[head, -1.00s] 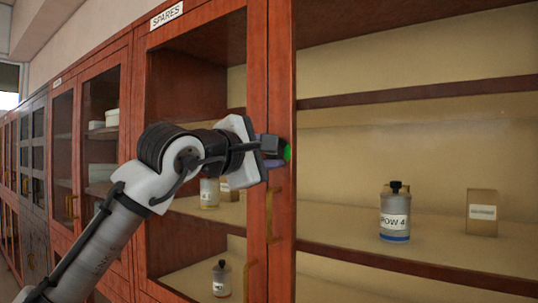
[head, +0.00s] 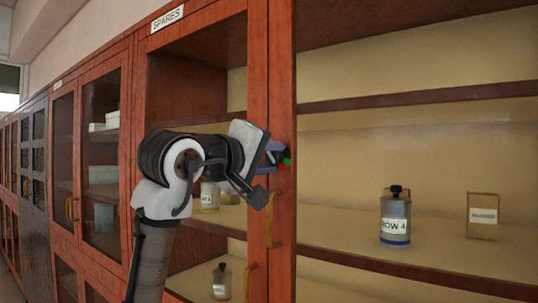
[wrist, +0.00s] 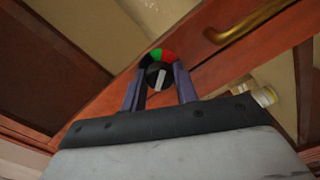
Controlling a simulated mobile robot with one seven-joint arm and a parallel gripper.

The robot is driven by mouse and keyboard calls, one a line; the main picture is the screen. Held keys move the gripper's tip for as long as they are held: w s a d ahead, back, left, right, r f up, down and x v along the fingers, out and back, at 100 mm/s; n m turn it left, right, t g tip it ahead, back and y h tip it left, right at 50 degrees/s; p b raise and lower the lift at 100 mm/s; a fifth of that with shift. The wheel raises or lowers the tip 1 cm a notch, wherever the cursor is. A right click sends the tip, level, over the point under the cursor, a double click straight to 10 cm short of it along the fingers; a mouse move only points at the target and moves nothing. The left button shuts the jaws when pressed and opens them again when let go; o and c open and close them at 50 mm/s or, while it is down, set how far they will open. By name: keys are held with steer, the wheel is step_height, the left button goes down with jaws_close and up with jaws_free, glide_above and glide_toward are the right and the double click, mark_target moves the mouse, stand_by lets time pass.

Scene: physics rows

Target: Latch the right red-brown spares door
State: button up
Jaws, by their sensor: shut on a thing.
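The right red-brown spares door (head: 281,95) shows as a vertical stile beside the left glazed door. Its brass handle (head: 273,222) is below my gripper. A round latch (wrist: 157,75) with a black knob, a white pointer and a green and red dial sits on the stile. In the head view only a bit of its red and green dial (head: 287,161) shows past the fingers. My gripper (head: 277,155) has its purple fingers on both sides of the knob, shut on it. The pointer's exact setting is hard to tell.
A grey bottle labelled ROW 4 (head: 395,218) and a small brown box (head: 483,215) stand on the right shelf. The left glazed door (head: 257,80) is directly left of the stile. More cabinets (head: 62,165) run along the left.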

steer(key=m, duration=0.3)
steer(key=shift+m, duration=0.3)
steer(key=shift+m+p, duration=0.35)
steer(key=shift+m, duration=1.45)
steer(key=shift+f, duration=0.1)
steer(key=o, duration=1)
steer(key=shift+c, duration=0.2)
steer(key=b+v, duration=0.4)
steer(key=v, duration=0.9)
steer(key=shift+s+a, duration=0.25)
steer(key=shift+s, duration=0.1)
